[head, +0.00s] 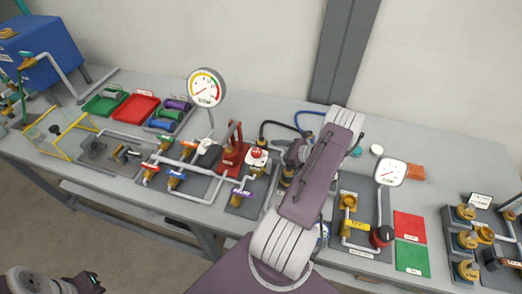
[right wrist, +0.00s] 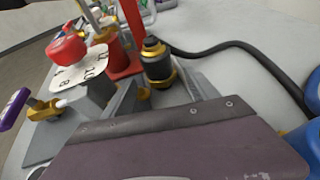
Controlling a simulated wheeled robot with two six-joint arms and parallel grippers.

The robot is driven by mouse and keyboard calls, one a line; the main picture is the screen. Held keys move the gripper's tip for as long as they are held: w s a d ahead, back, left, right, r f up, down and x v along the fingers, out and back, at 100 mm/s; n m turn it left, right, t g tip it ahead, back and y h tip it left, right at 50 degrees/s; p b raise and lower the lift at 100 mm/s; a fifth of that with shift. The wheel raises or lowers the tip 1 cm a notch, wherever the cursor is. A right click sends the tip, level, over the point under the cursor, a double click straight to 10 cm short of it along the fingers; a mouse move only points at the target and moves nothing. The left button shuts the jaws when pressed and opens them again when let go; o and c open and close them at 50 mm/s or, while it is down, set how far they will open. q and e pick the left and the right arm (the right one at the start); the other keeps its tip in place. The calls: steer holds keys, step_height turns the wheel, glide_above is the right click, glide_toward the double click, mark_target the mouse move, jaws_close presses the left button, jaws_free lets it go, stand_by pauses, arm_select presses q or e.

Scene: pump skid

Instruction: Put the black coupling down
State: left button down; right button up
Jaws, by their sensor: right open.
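A black coupling with gold-coloured rings (right wrist: 157,64) stands roughly upright in the right wrist view, beside a red lever post. A black and gold part that looks like the same coupling shows in the head view (head: 287,174), partly hidden by my right arm. My right gripper (head: 294,156) is open, close to it, and largely hidden behind my own arm. Its fingertips do not show clearly in the right wrist view, so I cannot tell whether they touch the coupling. My left gripper (head: 88,282) is at the bottom left, away from the bench; its jaws are unclear.
A black hose (right wrist: 225,48) runs close behind the coupling. A red-knobbed valve with a white dial plate (right wrist: 80,65) and a purple-handled valve (right wrist: 20,108) stand to its left. In the head view, a gauge (head: 391,172) and red and green mats (head: 412,257) lie right of my arm.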

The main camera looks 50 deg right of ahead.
mark_target(266, 143)
steer(key=x, duration=0.5)
steer(key=shift+w+a+f+p, duration=0.1)
steer(key=shift+w+p, duration=0.25)
steer(key=shift+p, duration=0.05)
steer(key=shift+s, duration=0.1)
steer(key=shift+c, duration=1.2)
steer(key=c, duration=0.5)
jaws_close()
steer(key=shift+r, duration=0.5)
step_height(266, 143, up, 3)
steer(key=shift+f+b, duration=0.1)
steer(key=shift+b, duration=0.25)
steer(key=a+r+b+v, duration=0.1)
steer(key=r+v, duration=0.1)
steer(key=v, duration=1.1)
